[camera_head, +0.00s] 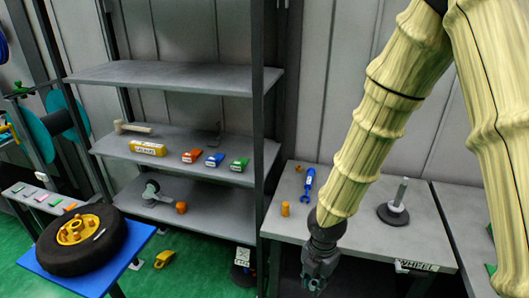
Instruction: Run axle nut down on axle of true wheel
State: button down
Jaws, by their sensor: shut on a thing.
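A black-tyred wheel with a yellow hub (84,237) lies flat on a blue stand (133,243) at the lower left. A dark round base with an upright metal pin (397,203) stands on the grey table (352,238), right of my arm. I cannot tell which of these is the task's axle. My gripper (315,284) points down at the table's front edge, well right of the wheel. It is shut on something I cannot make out. No axle nut can be clearly identified.
A blue wrench (307,186) and an orange cylinder (285,208) lie on the table, left of my arm. Grey shelves (170,76) behind hold a yellow box (148,148) and several small coloured boxes. A yellow object (164,258) lies on the green floor.

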jog(key=m, duration=0.2)
jog(key=w+f+m, duration=0.1)
jog(key=m, duration=0.1)
jog(key=shift+d, duration=0.3)
jog(key=w+d+f+m, duration=0.2)
jog(key=f+m, duration=0.1)
jog(key=m, duration=0.8)
jog(key=w+d+f+m, duration=0.1)
jog(key=w+f+m, duration=0.2)
jog(key=m, duration=0.9)
jog(key=shift+w+d+f, duration=0.15)
jog(key=shift+d+f, duration=0.05)
jog(key=shift+d, duration=0.2)
